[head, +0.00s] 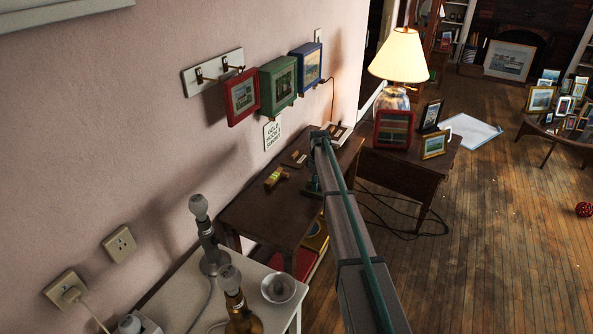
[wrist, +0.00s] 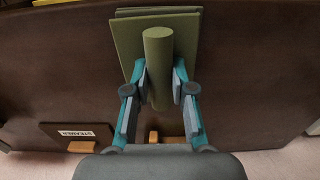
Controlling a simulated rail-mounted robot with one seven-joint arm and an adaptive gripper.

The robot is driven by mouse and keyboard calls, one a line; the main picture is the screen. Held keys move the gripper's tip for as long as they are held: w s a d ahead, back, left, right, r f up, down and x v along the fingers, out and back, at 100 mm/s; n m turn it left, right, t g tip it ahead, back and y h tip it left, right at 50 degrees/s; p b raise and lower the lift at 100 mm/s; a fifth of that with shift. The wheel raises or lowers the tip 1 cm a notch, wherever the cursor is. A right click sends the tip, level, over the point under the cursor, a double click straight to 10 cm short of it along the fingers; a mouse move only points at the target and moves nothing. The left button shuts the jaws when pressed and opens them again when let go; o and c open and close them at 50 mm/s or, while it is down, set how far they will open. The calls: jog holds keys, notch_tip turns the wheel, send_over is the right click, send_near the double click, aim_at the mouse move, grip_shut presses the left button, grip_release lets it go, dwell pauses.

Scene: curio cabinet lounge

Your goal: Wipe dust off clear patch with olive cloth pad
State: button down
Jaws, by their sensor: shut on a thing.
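My gripper (wrist: 160,88) is shut on the upright handle of the olive cloth pad (wrist: 126,42) in the wrist view. The pad's flat olive plate shows behind the handle, over the dark brown tabletop (wrist: 240,70). I cannot tell whether its underside touches the wood. In the head view my arm reaches over the dark desk (head: 257,212) by the wall and hides most of the gripper and pad. I cannot make out dust or a marked clear patch on the tabletop.
A dark plaque labelled STEAMER (wrist: 75,133) and a small wooden block (wrist: 168,139) lie near the gripper. A tan roll (head: 275,178) lies on the desk. Three framed boxes, including a green one (head: 278,82), hang above it. A lamp (head: 400,58) stands behind, right.

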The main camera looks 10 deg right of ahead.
jog(key=shift+s+d, duration=1)
jog(key=shift+d, duration=0.25)
jog(key=shift+r+p, duration=1.6)
jog(key=shift+r, duration=2.45)
